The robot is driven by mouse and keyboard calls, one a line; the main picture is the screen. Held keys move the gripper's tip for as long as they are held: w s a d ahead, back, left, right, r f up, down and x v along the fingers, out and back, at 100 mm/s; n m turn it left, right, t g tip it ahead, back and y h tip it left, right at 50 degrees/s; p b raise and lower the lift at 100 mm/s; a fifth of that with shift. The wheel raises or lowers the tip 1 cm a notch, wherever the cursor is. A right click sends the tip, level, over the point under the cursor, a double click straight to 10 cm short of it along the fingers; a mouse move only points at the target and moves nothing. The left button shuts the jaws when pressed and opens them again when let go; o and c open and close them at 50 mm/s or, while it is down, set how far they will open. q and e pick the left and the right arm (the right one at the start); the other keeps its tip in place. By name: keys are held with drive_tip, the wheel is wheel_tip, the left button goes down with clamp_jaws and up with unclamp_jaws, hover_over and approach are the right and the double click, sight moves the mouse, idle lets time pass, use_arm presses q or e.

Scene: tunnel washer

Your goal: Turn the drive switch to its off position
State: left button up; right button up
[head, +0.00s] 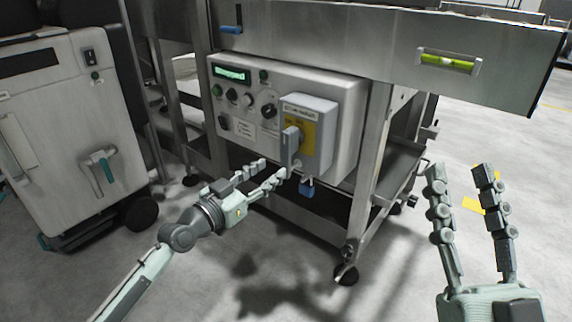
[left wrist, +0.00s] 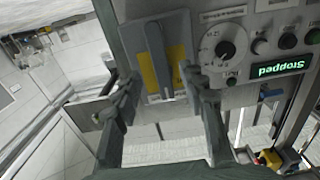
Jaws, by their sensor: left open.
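The drive switch appears to be the grey box with a yellow plate (head: 308,138) on the front of the control panel. Its long grey handle (head: 291,146) stands about upright in the head view. The left wrist view shows the box upside down, with the handle (left wrist: 157,62) running up and down across the yellow plate. My left gripper (head: 273,167) is open just below and left of the handle. In the left wrist view its fingers (left wrist: 160,85) lie on either side of the handle; contact cannot be told. My right gripper (head: 459,167) is open and empty, off to the right.
The panel (head: 240,98) carries several knobs and a green display (head: 231,74) reading "Stopped". A blue padlock (head: 306,188) hangs below the switch box. A steel frame leg (head: 368,180) stands right of the panel. A white cabinet (head: 62,130) stands left. Floor in front is clear.

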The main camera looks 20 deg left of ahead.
sight(285, 160)
use_arm(q)
drive_tip(key=x, duration=0.7)
drive_tip(key=shift+w, duration=0.15)
drive_tip(key=shift+c, duration=0.2)
clamp_jaws()
